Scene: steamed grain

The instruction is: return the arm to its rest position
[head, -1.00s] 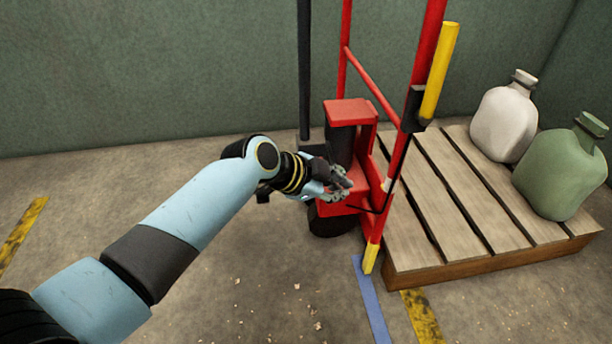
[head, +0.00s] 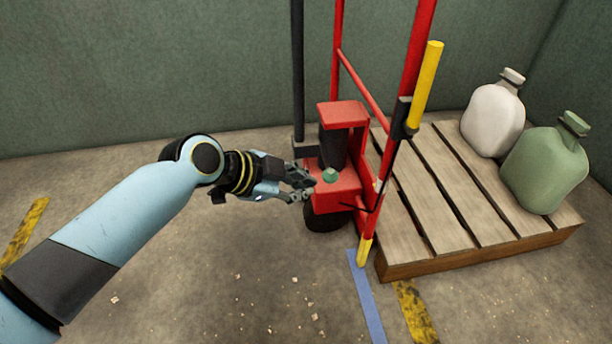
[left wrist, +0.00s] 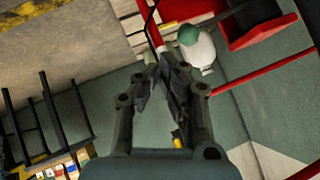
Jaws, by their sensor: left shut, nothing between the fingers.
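My left arm comes in from the left in the head view. Its gripper (head: 303,184) is shut and empty, just left of the red machine (head: 340,192) and a small green knob (head: 330,175) on it. A gap shows between the fingertips and the knob. In the left wrist view the gripper's fingers (left wrist: 160,68) come together with nothing held between them. My right gripper is not in view.
A yellow-ended lever (head: 425,90) rises beside the posts.

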